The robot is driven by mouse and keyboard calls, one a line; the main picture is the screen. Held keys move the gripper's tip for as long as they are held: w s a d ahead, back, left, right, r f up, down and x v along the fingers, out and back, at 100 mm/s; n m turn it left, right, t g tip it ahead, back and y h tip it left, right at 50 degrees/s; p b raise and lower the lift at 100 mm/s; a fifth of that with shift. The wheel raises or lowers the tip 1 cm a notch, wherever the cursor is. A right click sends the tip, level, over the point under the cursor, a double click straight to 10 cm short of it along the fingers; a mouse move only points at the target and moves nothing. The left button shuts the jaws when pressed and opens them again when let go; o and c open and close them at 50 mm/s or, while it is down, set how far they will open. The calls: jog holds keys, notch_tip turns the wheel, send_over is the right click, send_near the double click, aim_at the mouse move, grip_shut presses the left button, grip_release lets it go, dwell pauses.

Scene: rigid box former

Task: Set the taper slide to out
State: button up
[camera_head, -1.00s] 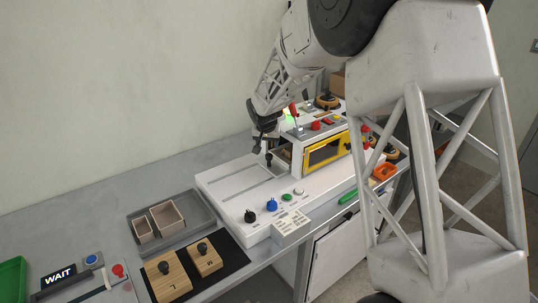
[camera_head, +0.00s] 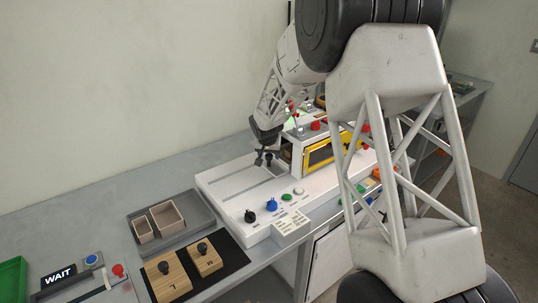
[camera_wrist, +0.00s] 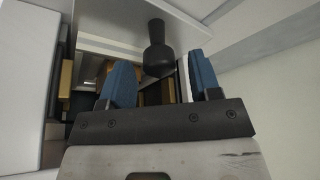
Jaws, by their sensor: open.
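A black knob (camera_wrist: 157,50) with a round stem shows in the wrist view, ahead of and between my gripper's two blue fingertips. My gripper (camera_wrist: 162,78) is open, with a gap on both sides of the knob and no visible grip on it. In the head view my gripper (camera_head: 264,152) is low at the far end of the white machine deck (camera_head: 222,187), by a small dark knob (camera_head: 268,160). Slots run along the deck towards that knob. I cannot read any label for the taper slide or its out mark.
A yellow-framed housing (camera_head: 320,153) stands just right of my gripper. Black (camera_head: 250,216), blue (camera_head: 271,205) and green (camera_head: 287,197) controls line the deck's front. A grey tray (camera_head: 184,238) with two boxes and wooden blocks (camera_head: 168,283) lie nearer. The deck's left part is clear.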

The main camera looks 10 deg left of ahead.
jog(key=shift+w+f, duration=0.1)
jog(key=shift+f, duration=0.1)
grip_shut()
dwell(0.3)
jog(key=shift+a, duration=0.1)
jog(key=s+a, duration=1.4)
jog(key=shift+s, duration=0.2)
jog(key=shift+a, duration=0.1)
grip_release()
jog(key=shift+r, duration=0.1)
